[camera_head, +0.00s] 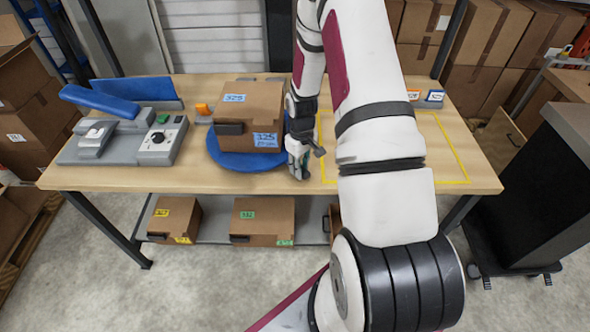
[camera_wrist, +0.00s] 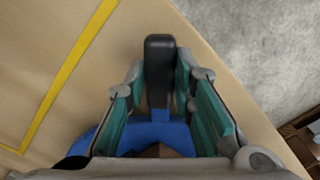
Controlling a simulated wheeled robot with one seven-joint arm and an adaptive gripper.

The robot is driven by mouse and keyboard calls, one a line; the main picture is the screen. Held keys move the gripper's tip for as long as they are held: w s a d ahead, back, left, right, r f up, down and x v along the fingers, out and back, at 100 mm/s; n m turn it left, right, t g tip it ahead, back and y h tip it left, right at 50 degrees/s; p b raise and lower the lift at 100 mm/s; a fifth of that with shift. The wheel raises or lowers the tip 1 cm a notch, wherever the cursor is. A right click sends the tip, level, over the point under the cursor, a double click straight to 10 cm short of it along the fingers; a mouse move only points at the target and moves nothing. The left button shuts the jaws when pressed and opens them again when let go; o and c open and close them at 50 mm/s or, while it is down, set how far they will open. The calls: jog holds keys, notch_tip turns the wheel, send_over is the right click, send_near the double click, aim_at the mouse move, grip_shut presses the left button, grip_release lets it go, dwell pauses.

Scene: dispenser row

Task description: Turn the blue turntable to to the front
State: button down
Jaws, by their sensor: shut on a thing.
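The blue turntable (camera_head: 232,162) is a round disc on the wooden table, left of my arm in the head view. A cardboard box (camera_head: 255,103) with blue 325 labels stands on it and covers much of its top. A black handle (camera_wrist: 160,62) sticks out from the turntable's blue edge (camera_wrist: 160,134) in the wrist view. My gripper (camera_head: 301,168) is at the right side of the turntable. Its green-padded fingers (camera_wrist: 160,88) are shut on the black handle, one on each side. Part of the turntable's right side is hidden behind my gripper in the head view.
A grey device (camera_head: 157,143) with a dial and a blue-handled press (camera_head: 100,101) stand left of the turntable. A yellow taped outline (camera_head: 462,165) marks bare table at the right. Boxes (camera_head: 263,217) sit on the lower shelf. A dark cabinet (camera_head: 535,185) stands right of the table.

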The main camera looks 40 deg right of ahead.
jog(key=shift+w+d, duration=0.1)
jog(key=shift+d, duration=0.4)
jog(key=shift+d+r, duration=0.1)
jog(key=c, duration=1.4)
grip_release()
jog(key=shift+d, duration=0.1)
jog(key=shift+o, duration=0.2)
notch_tip(320, 180, up, 12)
